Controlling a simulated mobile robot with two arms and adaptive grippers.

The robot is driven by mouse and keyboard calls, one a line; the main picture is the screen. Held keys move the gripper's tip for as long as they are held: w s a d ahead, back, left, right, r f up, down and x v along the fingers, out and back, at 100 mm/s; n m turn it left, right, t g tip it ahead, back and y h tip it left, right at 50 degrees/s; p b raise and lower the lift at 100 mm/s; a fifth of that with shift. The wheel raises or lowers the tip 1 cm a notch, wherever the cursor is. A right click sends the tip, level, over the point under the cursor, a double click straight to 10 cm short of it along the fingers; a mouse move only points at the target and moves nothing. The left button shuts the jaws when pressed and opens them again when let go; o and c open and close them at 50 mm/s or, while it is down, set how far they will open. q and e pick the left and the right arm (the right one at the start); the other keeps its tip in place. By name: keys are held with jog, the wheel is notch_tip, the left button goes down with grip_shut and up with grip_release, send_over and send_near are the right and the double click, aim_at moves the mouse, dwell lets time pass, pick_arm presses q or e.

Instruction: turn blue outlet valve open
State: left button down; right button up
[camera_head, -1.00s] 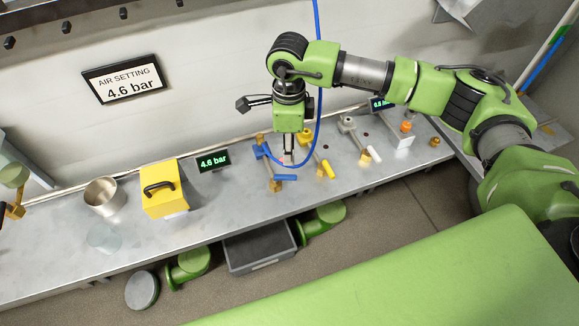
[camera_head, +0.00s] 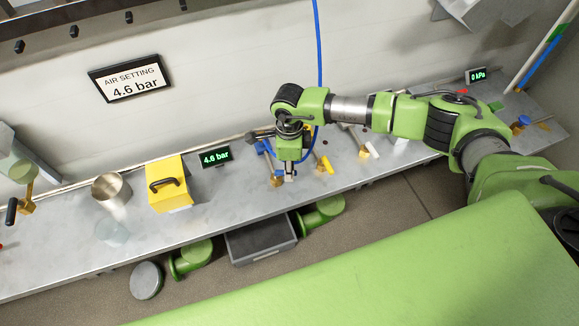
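The blue outlet valve (camera_head: 276,181) stands on the bench in the middle of the camera_head view, with a brass body at its front end. A blue part (camera_head: 262,147) shows behind it, and the lever is mostly hidden by my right gripper. My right gripper (camera_head: 290,174) points down at the lever, just right of the brass body. Its fingertips are small and partly hidden, so I cannot tell whether they touch or grip the lever. My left gripper is not in view.
A yellow-handled valve (camera_head: 326,164) and a white-handled valve (camera_head: 371,149) stand close to the right. A display reading 4.6 bar (camera_head: 216,157), a yellow box (camera_head: 170,184) and a metal cup (camera_head: 110,189) are to the left. A blue hose (camera_head: 319,60) hangs behind my arm.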

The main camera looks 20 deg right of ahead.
grip_shut()
jog(key=shift+f+b, duration=0.1)
jog(key=shift+b, duration=0.25)
jog(key=n+b, duration=0.2)
jog(key=b, duration=0.1)
jog(key=w+n+b, duration=0.1)
jog(key=b, duration=0.2)
jog(key=shift+w+d+f+n, duration=0.1)
jog(key=shift+w+n, duration=0.1)
jog(key=shift+n, duration=0.2)
jog(key=shift+w+n, duration=0.1)
jog(key=shift+n, duration=0.2)
jog(key=shift+r, duration=0.25)
jog(key=shift+o, duration=2.3)
grip_release()
